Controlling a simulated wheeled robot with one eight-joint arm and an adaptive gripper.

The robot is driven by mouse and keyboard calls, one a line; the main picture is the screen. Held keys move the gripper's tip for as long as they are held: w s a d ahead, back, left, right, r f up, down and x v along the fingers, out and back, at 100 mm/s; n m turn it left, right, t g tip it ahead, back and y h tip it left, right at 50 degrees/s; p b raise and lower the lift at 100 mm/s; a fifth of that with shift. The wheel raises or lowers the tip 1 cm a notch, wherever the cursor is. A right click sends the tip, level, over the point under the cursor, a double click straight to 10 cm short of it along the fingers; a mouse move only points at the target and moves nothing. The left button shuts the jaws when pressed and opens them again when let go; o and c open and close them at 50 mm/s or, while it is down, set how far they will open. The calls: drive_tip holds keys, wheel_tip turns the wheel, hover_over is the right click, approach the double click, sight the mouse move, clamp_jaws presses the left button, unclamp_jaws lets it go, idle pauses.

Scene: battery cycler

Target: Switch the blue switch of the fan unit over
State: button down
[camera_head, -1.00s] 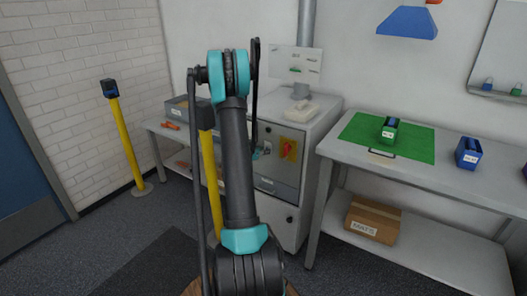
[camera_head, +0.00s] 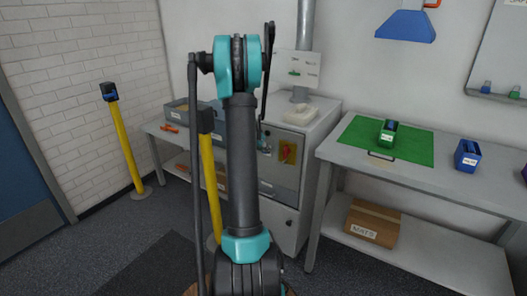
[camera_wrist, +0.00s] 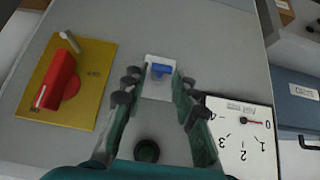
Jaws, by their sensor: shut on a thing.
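The blue switch (camera_wrist: 161,70) is a small blue toggle on a pale plate (camera_wrist: 157,88), set in the grey panel in the wrist view. My gripper (camera_wrist: 162,73) reaches up the picture to it, one finger on each side, shut on the toggle. Which way the toggle points is hard to tell at this size. In the head view my arm covers most of this area and the blue switch cannot be made out.
A red rotary switch on a yellow plate (camera_wrist: 95,80) sits left of the gripper. A dial gauge (camera_wrist: 242,140) lies close to the right finger. The grey cabinet (camera_head: 290,215) stands between a low bench and a table (camera_head: 460,190). A yellow post (camera_head: 211,180) stands near my arm.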

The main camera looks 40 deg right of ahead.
drive_tip(key=c, duration=1.2)
unclamp_jaws()
drive_tip(key=shift+r, duration=0.1)
drive_tip(key=v, duration=1.1)
drive_tip(key=shift+s+a+r, duration=0.1)
drive_tip(key=shift+a+r, duration=0.15)
drive_tip(key=shift+r, duration=0.05)
drive_tip(key=shift+o, duration=0.2)
